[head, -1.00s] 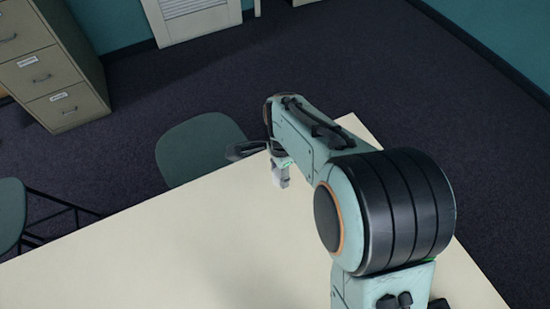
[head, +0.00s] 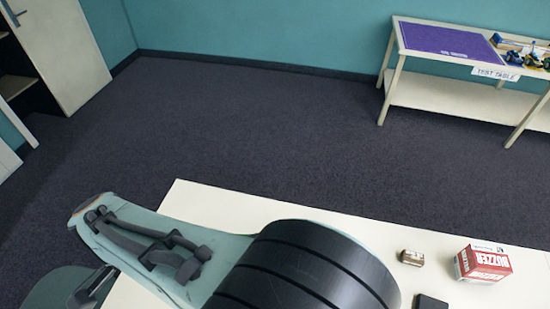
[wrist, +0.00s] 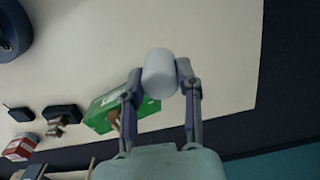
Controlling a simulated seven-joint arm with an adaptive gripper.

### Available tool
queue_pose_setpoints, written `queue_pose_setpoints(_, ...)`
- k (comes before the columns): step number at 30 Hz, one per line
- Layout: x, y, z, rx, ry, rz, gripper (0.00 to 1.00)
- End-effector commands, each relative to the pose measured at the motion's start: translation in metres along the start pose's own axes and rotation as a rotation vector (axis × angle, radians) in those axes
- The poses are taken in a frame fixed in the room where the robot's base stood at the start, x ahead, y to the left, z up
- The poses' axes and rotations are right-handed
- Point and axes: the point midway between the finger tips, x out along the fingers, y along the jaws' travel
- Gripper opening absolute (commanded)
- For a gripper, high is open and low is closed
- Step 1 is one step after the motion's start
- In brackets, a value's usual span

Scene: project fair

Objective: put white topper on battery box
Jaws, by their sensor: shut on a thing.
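In the wrist view my gripper (wrist: 160,78) is shut on a white topper (wrist: 160,70), a smooth, rounded cylinder held between the fingertips. A green box (wrist: 101,115) with white lettering shows beyond the topper and left finger, which partly cover it. Its lettering is too small to read, so I cannot tell whether it is the battery box. I cannot tell how high the topper is above the pale table (wrist: 225,55). In the head view my gripper and the topper are out of sight.
A red buzzer box (head: 483,262), a small brown-and-white block (head: 412,258) and a dark flat item (head: 431,303) stand at the table's right. A dark box (wrist: 62,111) lies left of the green one. A test table (head: 440,70) stands by the wall.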

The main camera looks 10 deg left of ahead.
Motion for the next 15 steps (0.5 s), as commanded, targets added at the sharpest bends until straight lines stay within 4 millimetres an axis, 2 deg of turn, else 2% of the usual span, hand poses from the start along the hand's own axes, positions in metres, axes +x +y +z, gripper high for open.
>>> queue_pose_setpoints(5, 0.000, 0.018, -0.040, 0.118, 0.002, 0.001, 0.11)
queue_pose_setpoints(8, 0.000, 0.036, -0.070, 0.211, 0.002, 0.002, 0.11)
queue_pose_setpoints(11, 0.000, 0.064, -0.106, 0.336, 0.004, 0.003, 0.11)
queue_pose_setpoints(14, 0.000, 0.106, -0.146, 0.493, 0.005, 0.005, 0.11)
queue_pose_setpoints(15, 0.000, 0.126, -0.161, 0.563, 0.005, 0.006, 0.11)
